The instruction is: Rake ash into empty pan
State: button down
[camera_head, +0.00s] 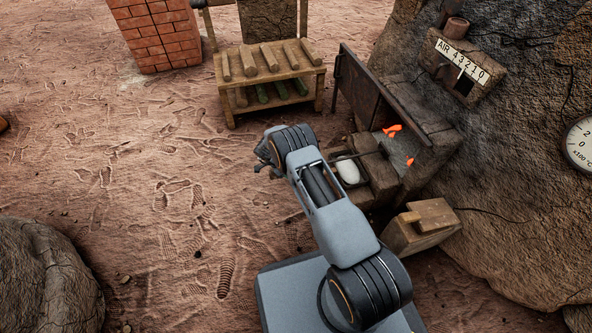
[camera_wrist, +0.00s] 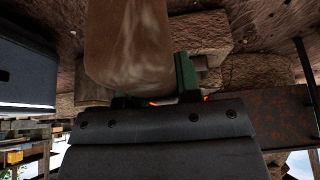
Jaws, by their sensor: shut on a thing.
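My gripper (camera_head: 266,158) is at the end of my arm, left of the kiln mouth. In the wrist view, its green-edged jaws (camera_wrist: 152,82) are shut on a thick brown wooden handle (camera_wrist: 130,45), which seems to be the rake's. In the head view a thin dark rod (camera_head: 343,158) runs from behind my arm toward the kiln mouth; the rake's head cannot be made out. A pan (camera_head: 348,172) with a pale oval surface sits before the mouth, partly behind my arm; I cannot tell if ash is in it. Grey ash (camera_head: 402,150) lies in the mouth with orange embers (camera_head: 392,130).
A dark metal door (camera_head: 360,88) stands open beside the kiln mouth. A wooden box (camera_head: 422,228) stands in front, right of my arm. A wooden rack (camera_head: 268,75) with logs is behind. A boulder (camera_head: 45,275) is at lower left; the ground on the left is free.

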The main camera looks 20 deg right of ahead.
aim_at(271, 172)
jog(key=a+b, duration=0.2)
jog(key=a, duration=0.6)
jog(key=shift+a, duration=0.15)
jog(key=shift+r, duration=0.15)
jog(key=shift+r+p, duration=1.45)
jog(key=shift+r, duration=0.5)
jog(key=d, duration=3.5)
jog(key=shift+f, duration=0.15)
jog(key=shift+d, duration=0.55)
